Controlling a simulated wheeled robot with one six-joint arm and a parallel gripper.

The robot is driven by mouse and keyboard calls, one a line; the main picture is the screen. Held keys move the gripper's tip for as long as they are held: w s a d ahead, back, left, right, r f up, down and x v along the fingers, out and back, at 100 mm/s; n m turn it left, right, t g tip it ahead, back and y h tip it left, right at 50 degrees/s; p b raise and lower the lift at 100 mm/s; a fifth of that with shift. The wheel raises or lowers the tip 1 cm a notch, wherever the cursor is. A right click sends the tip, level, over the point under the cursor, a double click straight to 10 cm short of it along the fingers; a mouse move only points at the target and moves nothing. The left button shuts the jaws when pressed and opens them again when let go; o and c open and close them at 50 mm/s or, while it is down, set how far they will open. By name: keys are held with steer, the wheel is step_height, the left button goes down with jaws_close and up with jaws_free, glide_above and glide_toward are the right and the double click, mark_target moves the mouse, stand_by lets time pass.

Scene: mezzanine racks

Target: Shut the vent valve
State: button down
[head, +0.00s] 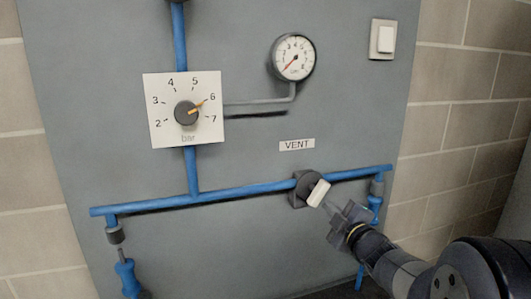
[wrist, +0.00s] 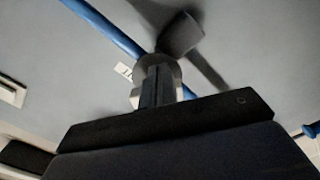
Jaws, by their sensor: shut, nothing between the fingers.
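The vent valve (head: 303,190) sits on the blue pipe below the VENT label (head: 297,145) in the head view. The handle slants steeply across the line of the pipe. My gripper (head: 334,210) is shut and empty, just below and right of the handle. Whether the fingers touch the handle I cannot tell. In the wrist view my shut fingers (wrist: 158,88) point up toward the panel and hide part of what lies behind them. A dark block-like part (wrist: 180,35) shows just beyond the tips, beside the blue pipe.
A white regulator dial (head: 160,128) has its orange pointer near 6. A white switch (head: 383,39) is at upper right. Blue fittings hang at both pipe ends; the right one (head: 376,195) is close to my gripper.

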steer(key=shift+f, duration=0.1)
steer(key=v, duration=0.6)
steer(key=shift+d+f, duration=0.2)
steer(key=shift+f, duration=0.05)
stand_by(0.3)
